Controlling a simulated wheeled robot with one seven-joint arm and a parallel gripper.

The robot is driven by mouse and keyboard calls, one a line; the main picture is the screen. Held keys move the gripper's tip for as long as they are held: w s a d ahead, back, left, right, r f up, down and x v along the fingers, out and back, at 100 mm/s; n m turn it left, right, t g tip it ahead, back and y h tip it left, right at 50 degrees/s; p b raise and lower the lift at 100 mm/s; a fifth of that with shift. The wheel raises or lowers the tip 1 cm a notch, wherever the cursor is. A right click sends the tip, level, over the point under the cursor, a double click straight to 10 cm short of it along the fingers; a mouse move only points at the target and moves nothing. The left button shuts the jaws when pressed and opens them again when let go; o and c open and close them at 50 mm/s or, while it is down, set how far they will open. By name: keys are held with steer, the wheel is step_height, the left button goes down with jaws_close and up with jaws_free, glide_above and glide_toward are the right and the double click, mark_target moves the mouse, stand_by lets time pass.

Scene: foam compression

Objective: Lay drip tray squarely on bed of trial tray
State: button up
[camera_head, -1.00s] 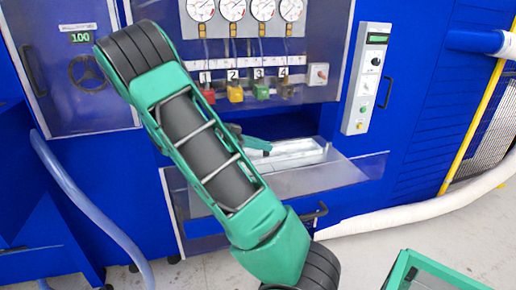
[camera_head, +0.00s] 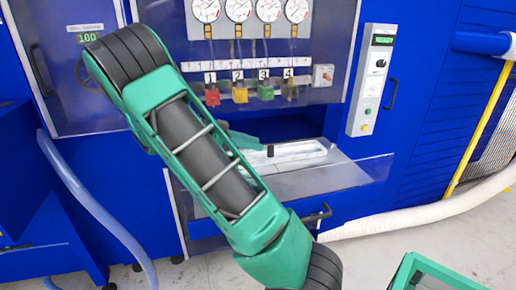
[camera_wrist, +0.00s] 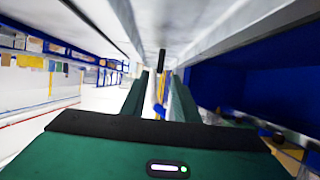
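A long pale grey-white tray (camera_head: 305,151) lies in the low opening of the blue machine in the head view. A short black peg (camera_head: 270,151) stands upright at its left part. I cannot tell whether this is the drip tray, the trial tray or both stacked. My gripper (camera_head: 260,146) is just left of the peg, mostly hidden behind my arm. In the wrist view my two green fingers (camera_wrist: 160,75) are apart with a gap between them. A thin dark upright piece (camera_wrist: 162,61), likely the peg, shows just past the fingertips. Nothing is visibly held.
A clear sloping panel (camera_head: 350,174) and a bar handle (camera_head: 317,214) stand before the opening. Coloured blocks (camera_head: 239,94) sit under the gauges. A control box (camera_head: 371,80) is at the right. A white hose (camera_head: 420,216) and green-framed cart (camera_head: 425,270) are lower right.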

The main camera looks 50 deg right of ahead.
steer(key=v, duration=0.6)
steer(key=shift+a+f, duration=0.1)
stand_by(0.4)
